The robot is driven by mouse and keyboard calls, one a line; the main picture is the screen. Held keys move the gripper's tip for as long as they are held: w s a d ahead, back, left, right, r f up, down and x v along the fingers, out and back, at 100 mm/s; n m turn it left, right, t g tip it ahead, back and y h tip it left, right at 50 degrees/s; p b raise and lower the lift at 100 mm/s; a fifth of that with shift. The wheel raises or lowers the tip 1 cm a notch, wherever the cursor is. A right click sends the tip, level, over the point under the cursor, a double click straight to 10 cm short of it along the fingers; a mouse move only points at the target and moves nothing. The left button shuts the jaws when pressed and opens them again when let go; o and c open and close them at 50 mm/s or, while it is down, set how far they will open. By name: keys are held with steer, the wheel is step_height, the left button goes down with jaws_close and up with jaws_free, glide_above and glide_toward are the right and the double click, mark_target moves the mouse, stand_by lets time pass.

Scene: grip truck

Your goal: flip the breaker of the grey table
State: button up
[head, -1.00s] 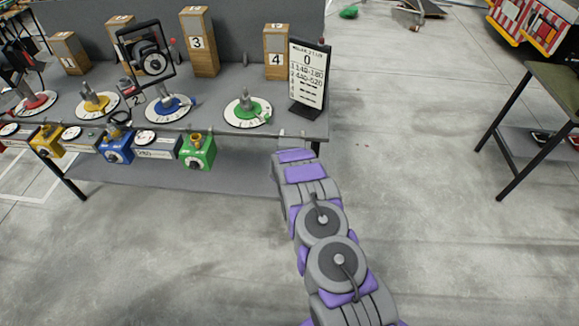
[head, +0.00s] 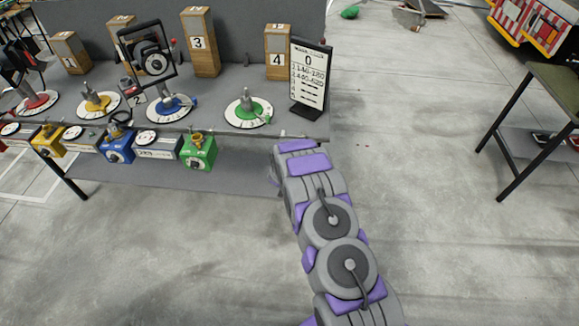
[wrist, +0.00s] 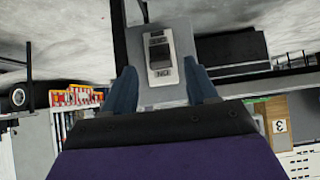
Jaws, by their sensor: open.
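The grey table (head: 300,124) stands at the upper left in the head view. My arm reaches up to its front right corner. The breaker (wrist: 187,46), a light grey box with a dark switch on a pale plate, shows at the top centre in the wrist view. Its "ON" label appears upside down. My gripper (wrist: 162,72) is open and empty, with its two blue-grey fingers at the left and right of the breaker's lower part in that picture. I cannot tell if they touch it. In the head view my gripper and the breaker are hidden behind my arm.
Coloured dials, numbered wooden blocks (head: 278,52) and a black sign (head: 307,78) stand on the table. A green valve box (head: 198,153) hangs at its front edge. Another table (head: 550,85) stands at the right. The floor between the tables is clear.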

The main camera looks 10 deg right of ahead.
steer(key=v, duration=1.3)
steer(key=shift+p, duration=0.45)
steer(key=shift+a, duration=0.1)
